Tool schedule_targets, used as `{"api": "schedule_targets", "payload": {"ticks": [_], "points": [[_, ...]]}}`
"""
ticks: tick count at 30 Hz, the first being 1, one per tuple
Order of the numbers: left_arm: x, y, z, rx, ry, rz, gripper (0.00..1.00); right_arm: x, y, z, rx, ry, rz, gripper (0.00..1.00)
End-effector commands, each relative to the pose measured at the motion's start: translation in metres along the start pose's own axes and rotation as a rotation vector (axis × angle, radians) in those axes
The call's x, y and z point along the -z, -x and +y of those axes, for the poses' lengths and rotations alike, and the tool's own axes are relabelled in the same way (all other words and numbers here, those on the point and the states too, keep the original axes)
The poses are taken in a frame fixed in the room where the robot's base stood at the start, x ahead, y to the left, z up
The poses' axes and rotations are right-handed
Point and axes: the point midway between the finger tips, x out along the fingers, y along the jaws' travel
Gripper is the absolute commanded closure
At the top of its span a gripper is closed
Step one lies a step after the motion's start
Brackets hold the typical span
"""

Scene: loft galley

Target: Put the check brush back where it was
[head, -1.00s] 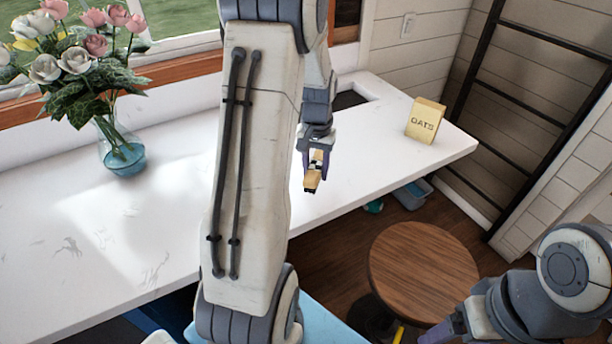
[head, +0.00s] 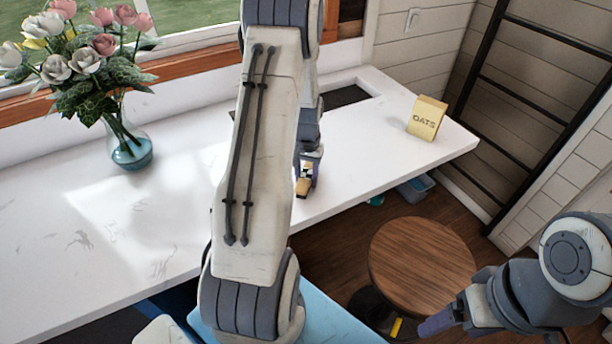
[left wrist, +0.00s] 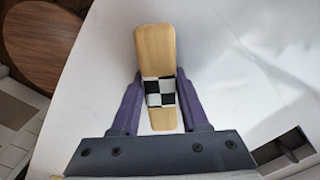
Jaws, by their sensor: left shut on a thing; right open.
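The check brush has a pale wooden body with a black-and-white check band (left wrist: 160,92). My left gripper (left wrist: 157,85) is shut on it at the band, purple fingers on either side, and the rounded wooden end sticks out ahead. In the head view the brush (head: 303,187) shows as a small tan piece in my left gripper (head: 307,172), near the counter's front edge. Whether it touches the counter is unclear. My left forearm hides part of the counter. My right gripper (head: 440,321) is open at the lower right, beside the stool; only part of it shows.
The white counter (head: 80,225) has a dark recess (head: 345,96) at the back. A box of oats (head: 427,118) stands near its right end, and a glass vase (head: 130,148) of flowers at the left. A round wooden stool (head: 422,265) stands in front.

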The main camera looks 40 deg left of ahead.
Motion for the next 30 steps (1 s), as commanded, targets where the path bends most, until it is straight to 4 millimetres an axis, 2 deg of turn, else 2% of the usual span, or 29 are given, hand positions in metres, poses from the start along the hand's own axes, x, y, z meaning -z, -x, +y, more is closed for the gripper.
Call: {"api": "schedule_targets", "payload": {"ticks": [1, 3, 13, 17, 22, 30], "points": [[0.000, -0.002, 0.000, 0.000, 0.000, 0.000, 0.52, 0.000, -0.002, 0.000, 0.000, 0.000, 0.000, 0.21], [0.000, -0.001, 0.000, 0.000, 0.000, 0.000, 0.26, 0.000, -0.001, 0.000, 0.000, 0.000, 0.000, 0.21], [0.000, -0.001, 0.000, 0.000, 0.000, -0.001, 0.26, 0.000, -0.001, 0.000, 0.000, -0.001, 0.000, 0.21], [0.001, 0.005, 0.000, 0.000, 0.000, 0.002, 0.26, 0.000, 0.000, 0.000, 0.000, 0.000, 0.000, 0.21], [0.002, 0.029, -0.001, 0.001, 0.000, 0.007, 0.26, -0.001, -0.012, 0.001, 0.000, -0.002, 0.000, 0.21], [0.002, 0.088, 0.000, 0.001, 0.000, 0.007, 0.26, -0.002, -0.030, 0.002, 0.000, -0.005, 0.000, 0.21]]}}
